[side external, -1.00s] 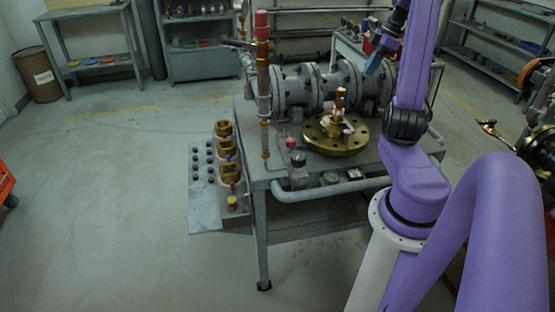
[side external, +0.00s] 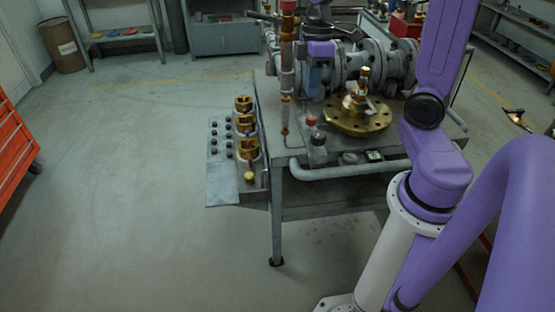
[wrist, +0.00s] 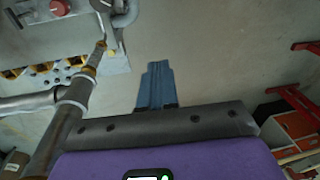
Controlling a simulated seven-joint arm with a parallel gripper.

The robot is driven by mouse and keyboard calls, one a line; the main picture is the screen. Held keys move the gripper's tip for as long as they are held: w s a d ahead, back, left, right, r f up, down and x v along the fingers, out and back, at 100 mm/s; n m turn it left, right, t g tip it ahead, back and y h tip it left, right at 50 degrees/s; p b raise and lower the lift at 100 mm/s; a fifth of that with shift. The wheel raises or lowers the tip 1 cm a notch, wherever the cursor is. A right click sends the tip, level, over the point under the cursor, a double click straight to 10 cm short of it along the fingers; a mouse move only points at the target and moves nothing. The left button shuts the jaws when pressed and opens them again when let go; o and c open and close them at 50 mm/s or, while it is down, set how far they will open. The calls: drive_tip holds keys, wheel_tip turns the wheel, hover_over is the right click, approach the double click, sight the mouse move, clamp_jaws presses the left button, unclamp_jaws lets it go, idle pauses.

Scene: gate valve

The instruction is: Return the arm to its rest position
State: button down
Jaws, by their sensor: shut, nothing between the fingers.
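My gripper (side external: 314,92) is above the workbench in the side external view, pointing down beside the upright pipe (side external: 287,75). In the wrist view its blue fingers (wrist: 156,88) are together with nothing between them, over bare floor in the picture. The gate valve's grey flanged body (side external: 385,65) lies along the back of the bench, partly hidden by my arm and gripper. A round brass flange with a stem (side external: 358,116) sits in front of it. Whether the gripper touches anything is not clear from the side; no contact shows in the wrist view.
The upright pipe (wrist: 75,105) is close to the left of my gripper in the wrist view. A side panel with brass fittings (side external: 246,125) hangs at the bench's left. A red-capped part (side external: 312,135) stands near the front edge. A red tool cabinet (side external: 14,145) is far left; open floor lies between.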

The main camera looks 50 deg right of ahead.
drive_tip(key=s+a+f+n+h, duration=0.1)
drive_tip(key=s+a+f+n, duration=0.1)
drive_tip(key=s+a, duration=1)
drive_tip(key=s, duration=0.4)
drive_tip(key=shift+n+t, duration=0.3)
drive_tip(key=shift+t, duration=0.1)
drive_tip(key=c, duration=1.4)
unclamp_jaws()
drive_tip(key=shift+s+f, duration=0.1)
drive_tip(key=shift+s, duration=0.05)
drive_tip(key=shift+c, duration=0.2)
drive_tip(key=shift+o, duration=0.9)
drive_tip(key=shift+r, duration=0.35)
wheel_tip(320, 180, up, 15)
drive_tip(key=w+d+r+m, duration=0.1)
drive_tip(key=w+d+m, duration=0.2)
drive_tip(key=w+m, duration=0.5)
drive_tip(key=w+d+m, duration=0.3)
drive_tip(key=w+d, duration=0.5)
drive_tip(key=w, duration=0.1)
drive_tip(key=m, duration=1.2)
hover_over(367, 82)
wheel_tip(367, 82, down, 6)
drive_tip(key=r, duration=0.1)
wheel_tip(367, 82, down, 18)
drive_tip(key=shift+s+a+f, duration=0.1)
drive_tip(key=shift+f, duration=0.15)
